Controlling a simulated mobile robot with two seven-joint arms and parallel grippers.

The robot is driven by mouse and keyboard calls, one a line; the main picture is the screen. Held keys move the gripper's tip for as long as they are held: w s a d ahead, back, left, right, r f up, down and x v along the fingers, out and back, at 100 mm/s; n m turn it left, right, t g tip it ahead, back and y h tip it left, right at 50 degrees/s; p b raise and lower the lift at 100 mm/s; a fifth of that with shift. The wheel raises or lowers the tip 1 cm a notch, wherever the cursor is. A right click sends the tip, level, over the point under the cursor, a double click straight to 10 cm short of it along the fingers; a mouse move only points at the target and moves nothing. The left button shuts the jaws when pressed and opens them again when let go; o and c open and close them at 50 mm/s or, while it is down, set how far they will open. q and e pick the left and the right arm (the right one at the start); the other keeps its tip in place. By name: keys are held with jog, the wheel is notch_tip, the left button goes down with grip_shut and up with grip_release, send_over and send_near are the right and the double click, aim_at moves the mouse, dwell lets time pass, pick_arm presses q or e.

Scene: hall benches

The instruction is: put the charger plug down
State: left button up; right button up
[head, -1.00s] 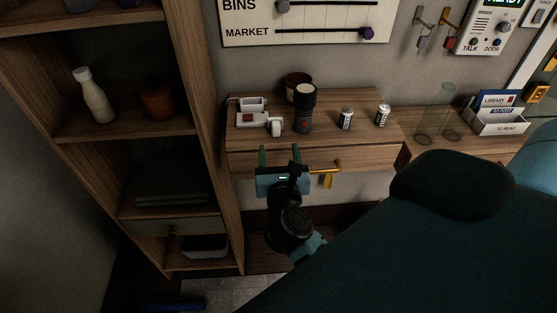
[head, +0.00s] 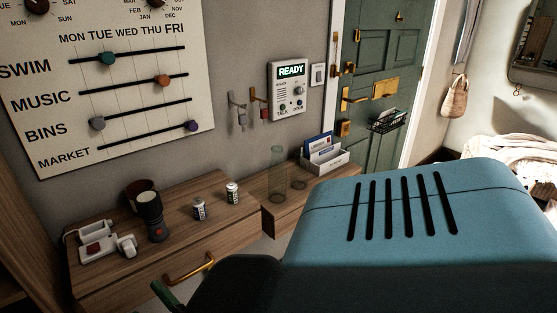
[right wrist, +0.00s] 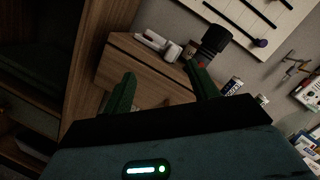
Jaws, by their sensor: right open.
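The white charger plug (head: 126,245) rests on the wooden bench top beside a white power strip (head: 95,250) with a red switch. It also shows in the right wrist view (right wrist: 172,52), beyond the fingertips. My right gripper (right wrist: 160,72) is open, with two green fingers apart and nothing between them. It is in front of the bench, apart from the plug. In the head view only a green finger end shows at the bottom edge. My left gripper is not in view.
The drawer below has a brass handle (head: 190,268). A clear glass vase (head: 278,175) and a letter holder (head: 325,160) stand farther right. Bare bench top lies in front of the cans.

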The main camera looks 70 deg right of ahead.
jog(key=s+a+f+n+g+y, duration=0.2)
jog(key=s+a+f+n+y, duration=0.3)
jog(key=f+n, duration=0.45)
jog(key=s+a+f+n+g+y, duration=0.25)
jog(key=s+f+n+y, duration=0.45)
jog(key=n, duration=0.6)
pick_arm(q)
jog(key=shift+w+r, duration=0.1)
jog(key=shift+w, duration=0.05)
pick_arm(e)
jog(key=s+f+n+g+h, duration=0.1)
jog(key=s+f+n+g, duration=0.2)
jog(key=s+f+n, duration=0.2)
jog(key=s+d+f+n+g+h, duration=0.1)
jog(key=s+f+n, duration=0.4)
jog(key=s, duration=0.6)
jog(key=shift+s+d+n+g+h, duration=0.25)
jog(key=shift+g+h, duration=0.35)
jog(key=shift+g, duration=0.65)
jog(key=shift+a, duration=0.1)
